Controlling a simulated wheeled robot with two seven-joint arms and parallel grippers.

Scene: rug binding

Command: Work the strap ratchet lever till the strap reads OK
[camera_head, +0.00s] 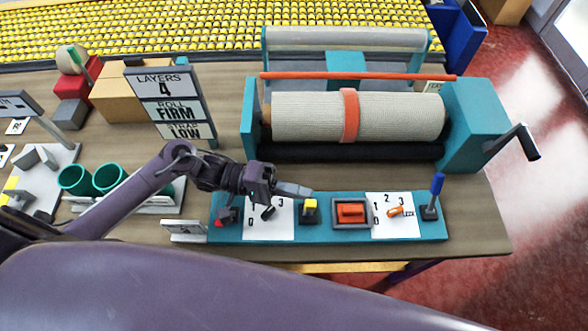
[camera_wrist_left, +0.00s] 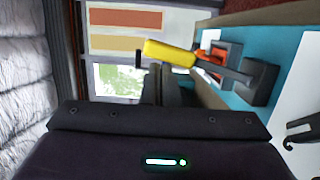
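The status sign (camera_head: 165,100) reads LAYERS 4, ROLL FIRM and STRAP LOW. An orange strap (camera_head: 349,115) goes around the pale rug roll (camera_head: 405,116). The teal control panel (camera_head: 330,236) carries a red lever, a yellow-handled lever (camera_head: 310,205), an orange block (camera_head: 350,211) and a blue-handled lever (camera_head: 435,195). None is legibly labelled as the ratchet. My left gripper (camera_head: 306,191) looks shut and empty, its tips just above the yellow-handled lever. In the left wrist view the yellow handle (camera_wrist_left: 168,53) lies just beyond the fingers; contact cannot be told. My right gripper is out of view.
Two dials (camera_head: 268,222) (camera_head: 393,222) with pointers sit between the levers. A crank (camera_head: 515,142) sticks out at the machine's right. Green cups (camera_head: 108,177) and a small white sign (camera_head: 184,230) stand left of the panel.

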